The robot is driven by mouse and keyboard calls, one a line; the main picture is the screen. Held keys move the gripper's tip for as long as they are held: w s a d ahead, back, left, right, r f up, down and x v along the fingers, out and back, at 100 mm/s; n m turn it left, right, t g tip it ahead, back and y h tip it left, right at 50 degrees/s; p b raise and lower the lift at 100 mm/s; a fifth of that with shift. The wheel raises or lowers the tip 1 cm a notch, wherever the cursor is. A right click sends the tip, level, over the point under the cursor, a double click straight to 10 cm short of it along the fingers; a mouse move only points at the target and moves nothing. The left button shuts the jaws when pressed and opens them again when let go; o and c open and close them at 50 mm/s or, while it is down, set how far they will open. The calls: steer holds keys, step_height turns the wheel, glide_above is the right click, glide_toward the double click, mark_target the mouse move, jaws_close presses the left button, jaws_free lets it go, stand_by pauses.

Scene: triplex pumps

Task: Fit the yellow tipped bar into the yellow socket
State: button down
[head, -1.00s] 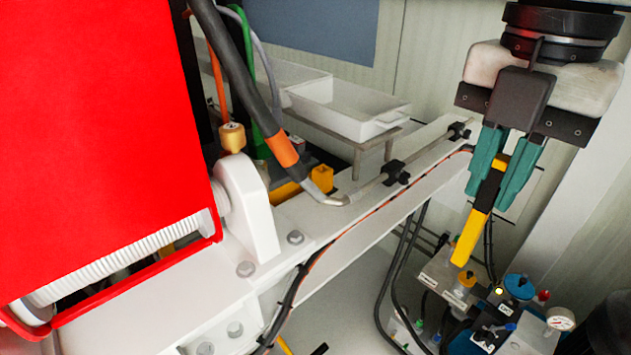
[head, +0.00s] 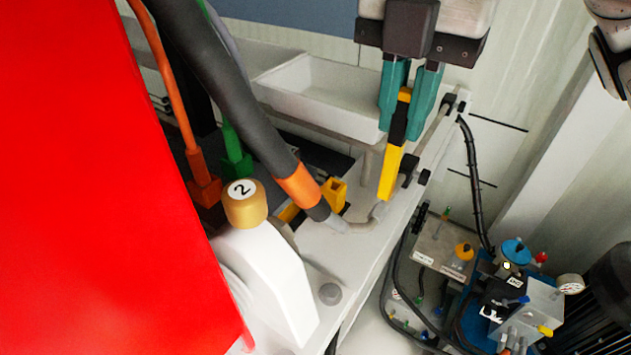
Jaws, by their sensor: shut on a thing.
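My gripper (head: 406,112), with two teal fingers, is shut on a black bar with yellow ends (head: 391,172). The bar hangs down, slightly tilted, its long yellow tip lowest. A shorter yellow part shows between the fingers. The yellow socket (head: 334,191) is a small block with an opening in its top, behind the white beam. The bar's tip appears to the right of the socket and apart from it. The thick black hose with the orange band hides part of the yellow piece beside the socket.
The thick black hose (head: 235,95) with an orange band crosses left of the socket. A red cover (head: 90,200) fills the left side. A gold knob marked 2 (head: 245,208) stands in front. A white tray (head: 320,92) lies behind. Valves and a gauge (head: 570,283) stand at lower right.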

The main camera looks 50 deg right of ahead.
steer(key=w+d+f, duration=0.2)
steer(key=w+f, duration=0.4)
steer(key=w+d+f, duration=0.3)
steer(key=w+f, duration=0.3)
steer(key=shift+w+d+f, duration=0.25)
steer(key=shift+w+f, duration=0.05)
steer(key=shift+f, duration=0.1)
steer(key=c, duration=1.1)
jaws_free()
step_height(320, 180, up, 12)
steer(key=shift+p, duration=0.35)
